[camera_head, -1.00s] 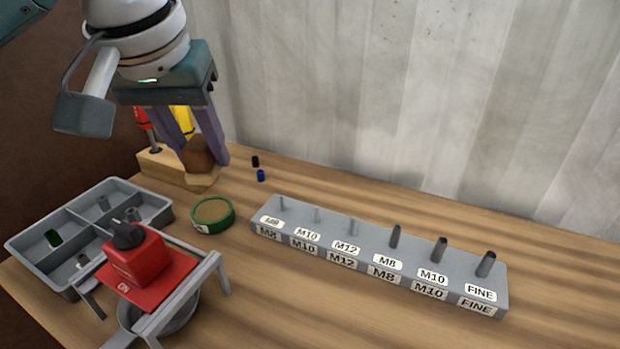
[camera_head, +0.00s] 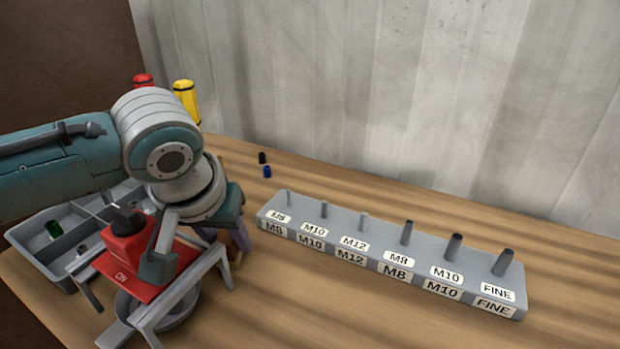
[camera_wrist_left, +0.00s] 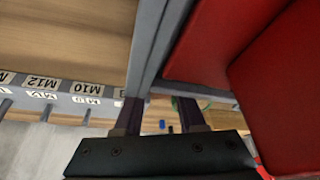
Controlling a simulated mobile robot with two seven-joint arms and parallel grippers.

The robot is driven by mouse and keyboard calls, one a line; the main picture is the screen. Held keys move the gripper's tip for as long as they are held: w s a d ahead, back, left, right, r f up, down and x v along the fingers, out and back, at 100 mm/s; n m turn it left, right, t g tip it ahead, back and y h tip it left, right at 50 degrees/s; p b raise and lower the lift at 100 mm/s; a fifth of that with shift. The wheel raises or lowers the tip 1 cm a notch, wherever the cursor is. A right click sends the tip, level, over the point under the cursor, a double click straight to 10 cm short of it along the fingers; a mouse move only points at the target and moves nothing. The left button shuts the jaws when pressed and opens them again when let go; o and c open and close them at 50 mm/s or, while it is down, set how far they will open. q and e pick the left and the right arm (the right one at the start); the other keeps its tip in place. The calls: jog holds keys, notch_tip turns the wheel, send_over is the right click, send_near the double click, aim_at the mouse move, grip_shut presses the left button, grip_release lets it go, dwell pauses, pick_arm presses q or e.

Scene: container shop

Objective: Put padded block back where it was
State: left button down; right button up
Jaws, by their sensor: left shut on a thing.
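My left gripper (camera_head: 226,246) is low over the bench, just behind and right of the red switch. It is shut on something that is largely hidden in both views. A brown block between its fingers in the earlier head view fits the padded block. In the left wrist view the two dark fingers (camera_wrist_left: 160,116) stand apart, partly covered by a grey frame bar. A green sliver (camera_wrist_left: 175,103) shows between them. My right gripper is not in view.
A red switch (camera_head: 128,245) on a grey frame (camera_head: 200,274) stands close to my left gripper. A grey divided tray (camera_head: 35,258) is at the left. A labelled peg rack (camera_head: 380,240) is at the right. Black (camera_head: 262,158) and blue (camera_head: 267,171) caps lie behind.

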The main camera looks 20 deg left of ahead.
pick_arm(q)
jog(key=c, duration=0.5)
grip_release()
jog(key=shift+f, duration=0.1)
